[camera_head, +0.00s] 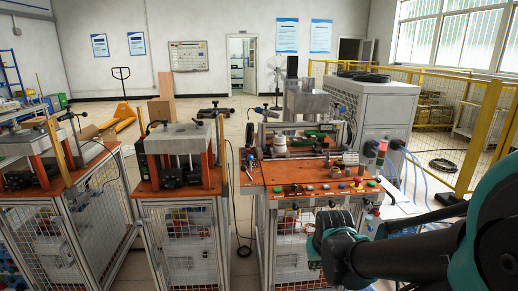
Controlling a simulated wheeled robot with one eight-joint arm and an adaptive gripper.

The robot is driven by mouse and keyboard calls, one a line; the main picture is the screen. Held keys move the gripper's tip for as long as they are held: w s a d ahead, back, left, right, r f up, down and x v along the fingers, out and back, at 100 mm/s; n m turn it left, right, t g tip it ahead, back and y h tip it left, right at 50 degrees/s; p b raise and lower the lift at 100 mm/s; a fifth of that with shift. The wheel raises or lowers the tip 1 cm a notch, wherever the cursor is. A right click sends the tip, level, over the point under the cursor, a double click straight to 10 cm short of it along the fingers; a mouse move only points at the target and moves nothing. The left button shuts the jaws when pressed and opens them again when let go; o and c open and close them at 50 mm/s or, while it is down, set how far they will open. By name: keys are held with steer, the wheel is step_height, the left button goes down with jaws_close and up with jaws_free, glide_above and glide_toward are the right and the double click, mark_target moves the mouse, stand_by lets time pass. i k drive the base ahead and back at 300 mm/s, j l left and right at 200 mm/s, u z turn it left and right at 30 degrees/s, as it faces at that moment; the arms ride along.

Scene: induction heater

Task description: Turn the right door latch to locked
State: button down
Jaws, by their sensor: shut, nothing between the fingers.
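The middle-right bench has a cabinet with mesh doors (291,242) under its orange top. My arm comes in from the lower right, and my gripper (322,238) is in front of the right part of this cabinet. The gripper is shut and shows nothing held. The right door is largely hidden behind my gripper and arm. I cannot make out the right door latch or tell how it is turned. I cannot tell whether the gripper touches the door.
The bench's orange top (258,190) carries a machine (305,110) and a front row of coloured buttons. A second bench (180,212) stands to the left, with a narrow gap between. Yellow fencing (480,135) and a grey cabinet (375,105) are behind right. Blue hoses hang at the right.

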mark_target(367, 208)
steer(key=i+l, duration=0.15)
steer(key=l, duration=0.25)
steer(key=i+l+u, duration=0.1)
steer(key=l, duration=0.3)
steer(key=i+l, duration=0.2)
steer(key=l, duration=0.2)
steer(key=k+j, duration=0.15)
steer(key=j, duration=0.25)
steer(key=k+j, duration=0.2)
steer(key=j, duration=0.2)
steer(key=k+j+z, duration=0.1)
steer(key=j, duration=0.35)
steer(key=k+j, duration=0.25)
steer(key=j, duration=0.15)
steer(key=k+j, duration=0.15)
steer(key=j, duration=0.25)
steer(key=i, duration=0.3)
